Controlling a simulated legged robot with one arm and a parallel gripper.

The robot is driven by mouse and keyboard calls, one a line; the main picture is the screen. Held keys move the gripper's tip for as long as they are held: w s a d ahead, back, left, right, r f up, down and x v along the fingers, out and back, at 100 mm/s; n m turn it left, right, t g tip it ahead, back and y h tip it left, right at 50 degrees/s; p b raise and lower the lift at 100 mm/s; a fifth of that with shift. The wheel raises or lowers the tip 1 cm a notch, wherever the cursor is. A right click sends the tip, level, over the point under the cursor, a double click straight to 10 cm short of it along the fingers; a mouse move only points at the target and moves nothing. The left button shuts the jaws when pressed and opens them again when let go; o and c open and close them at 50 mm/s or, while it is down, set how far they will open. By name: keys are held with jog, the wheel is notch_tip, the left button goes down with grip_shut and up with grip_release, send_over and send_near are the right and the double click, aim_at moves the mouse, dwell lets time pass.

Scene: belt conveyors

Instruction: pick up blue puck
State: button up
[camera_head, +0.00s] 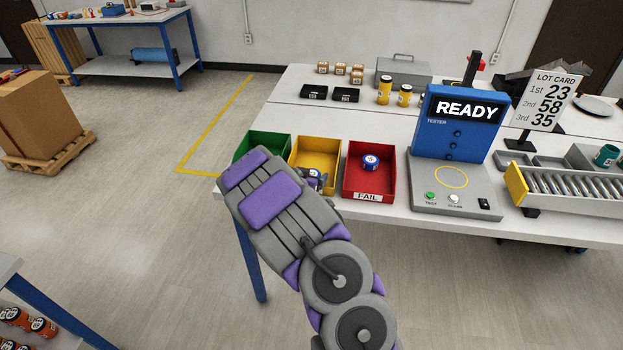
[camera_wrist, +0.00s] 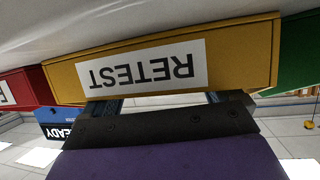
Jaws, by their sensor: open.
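A blue puck with a white label (camera_head: 371,161) lies in the red FAIL bin (camera_head: 368,197). A second blue-and-white puck (camera_head: 315,173) shows in the yellow bin (camera_head: 314,147), partly hidden by my arm and gripper. My gripper (camera_head: 322,184) is at the front of the yellow bin, mostly hidden behind my arm in the head view. In the wrist view, my gripper (camera_wrist: 163,99) has its fingers wide apart with nothing visible between them. The yellow bin's RETEST label (camera_wrist: 140,65) appears upside down just beyond them. No puck shows in the wrist view.
A green bin (camera_head: 262,142) stands left of the yellow one. The blue tester (camera_head: 456,125) reads READY, right of the red bin. A roller conveyor (camera_head: 570,188) is at the right. Small boxes, black cases and yellow cans (camera_head: 384,90) stand behind the bins.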

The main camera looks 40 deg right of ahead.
jog(key=shift+s+f, duration=0.1)
jog(key=shift+f, duration=0.1)
jog(key=shift+c, duration=0.2)
jog(key=c, duration=1.4)
jog(key=shift+c, duration=0.2)
